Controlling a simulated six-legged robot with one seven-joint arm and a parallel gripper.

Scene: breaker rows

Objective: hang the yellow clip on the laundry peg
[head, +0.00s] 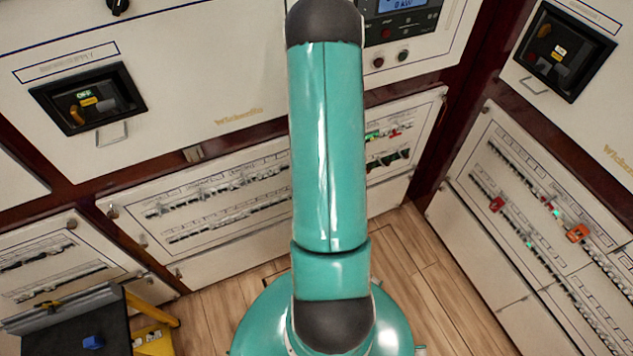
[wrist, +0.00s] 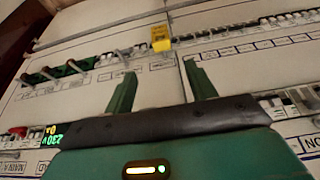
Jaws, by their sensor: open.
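In the wrist view, my gripper (wrist: 160,67) is open, with its two green fingers apart and nothing between them. A yellow clip (wrist: 161,38) sits at the upper breaker row on the pale panel, just beyond and above the gap between the fingertips. It appears apart from both fingers. I cannot read the small labels, so I cannot tell which peg is the laundry one. In the head view, my arm covers the middle, and neither my gripper nor this clip can be made out.
Green clips (wrist: 73,67) sit left on the same row in the wrist view. A red clip (wrist: 17,131) is at lower left. In the head view, an orange clip (head: 577,233) is on the right panel. A dark-topped cart (head: 62,335) with a blue block (head: 93,342) stands at lower left.

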